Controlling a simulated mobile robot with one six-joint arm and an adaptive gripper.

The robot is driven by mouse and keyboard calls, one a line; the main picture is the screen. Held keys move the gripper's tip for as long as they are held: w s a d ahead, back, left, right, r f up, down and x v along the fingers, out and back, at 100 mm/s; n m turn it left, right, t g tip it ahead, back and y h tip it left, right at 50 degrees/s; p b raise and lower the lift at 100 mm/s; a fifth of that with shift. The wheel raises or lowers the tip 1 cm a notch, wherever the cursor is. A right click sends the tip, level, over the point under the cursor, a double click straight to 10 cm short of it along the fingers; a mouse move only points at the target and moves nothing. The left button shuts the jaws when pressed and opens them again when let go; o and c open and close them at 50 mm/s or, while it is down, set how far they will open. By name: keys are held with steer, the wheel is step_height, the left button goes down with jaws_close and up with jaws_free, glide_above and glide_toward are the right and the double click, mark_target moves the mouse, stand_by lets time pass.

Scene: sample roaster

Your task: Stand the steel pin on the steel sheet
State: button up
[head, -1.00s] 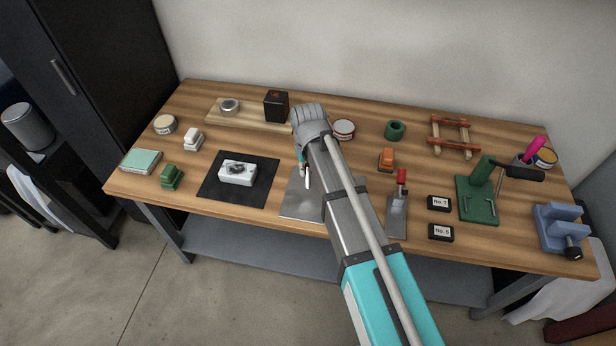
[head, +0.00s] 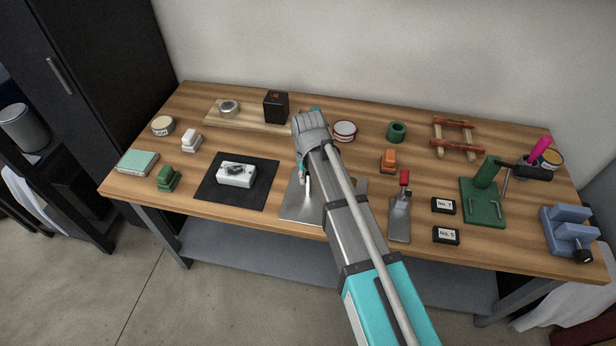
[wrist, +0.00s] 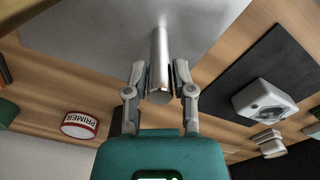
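The steel pin (wrist: 159,66) is a bright cylinder between my two fingers in the wrist view, its near end towards the camera. Its far end points at the steel sheet (wrist: 90,25) and seems to meet it, with a pale reflection beyond. In the head view the pin (head: 308,184) looks upright over the sheet (head: 294,207), partly hidden by my arm. My gripper (wrist: 160,68) has a finger on each side of the pin, with narrow gaps showing, so it looks slightly open around it. In the head view the fingers are mostly hidden.
Left of the sheet, a black mat (head: 212,193) bears a white block (head: 236,175). A primer tin (head: 344,131) stands behind my arm. To the right are a red-handled scraper (head: 400,218), an orange block (head: 388,161) and two black label blocks (head: 445,206).

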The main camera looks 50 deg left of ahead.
steer(key=shift+o, duration=1.3)
steer(key=shift+r, duration=0.25)
step_height(320, 180, up, 12)
steer(key=p, duration=1.2)
